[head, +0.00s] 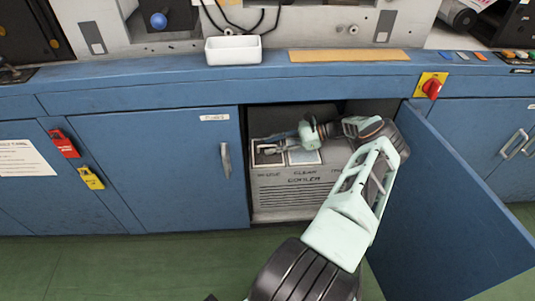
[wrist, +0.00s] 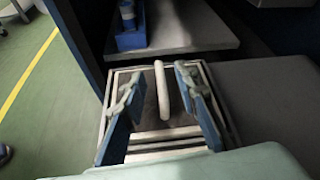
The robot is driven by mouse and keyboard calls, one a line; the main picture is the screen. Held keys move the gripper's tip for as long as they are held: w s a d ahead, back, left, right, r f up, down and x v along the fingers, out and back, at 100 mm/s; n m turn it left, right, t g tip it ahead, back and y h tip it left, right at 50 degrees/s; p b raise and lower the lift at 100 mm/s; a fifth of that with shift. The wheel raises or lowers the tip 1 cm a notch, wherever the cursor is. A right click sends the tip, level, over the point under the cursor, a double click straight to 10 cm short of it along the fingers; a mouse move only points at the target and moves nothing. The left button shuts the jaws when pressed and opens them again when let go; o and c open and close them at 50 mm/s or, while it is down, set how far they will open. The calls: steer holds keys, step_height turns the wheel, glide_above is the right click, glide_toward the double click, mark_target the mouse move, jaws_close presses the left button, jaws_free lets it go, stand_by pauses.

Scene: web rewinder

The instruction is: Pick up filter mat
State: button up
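My gripper (head: 268,148) reaches into the open cabinet, above the left part of the top of a grey cooler box (head: 295,193). In the wrist view my gripper (wrist: 161,112) is open, with its two blue finger pads apart. A pale upright bar, like a handle (wrist: 161,88), stands between the fingers, with no clear contact. Below it lies a dark panel in a light frame, possibly the filter mat (wrist: 148,110). A pale flat piece (head: 303,157) lies on the right part of the box top; I cannot tell which is the task's mat.
The blue cabinet door (head: 455,205) stands open at the right of my arm. The closed left door (head: 155,170) borders the opening. A white tray (head: 233,50) and a tan strip (head: 349,55) lie on the ledge above. In the wrist view a blue holder (wrist: 131,37) stands beyond.

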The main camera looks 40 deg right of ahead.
jaws_close()
steer(key=shift+r, duration=0.15)
stand_by(0.4)
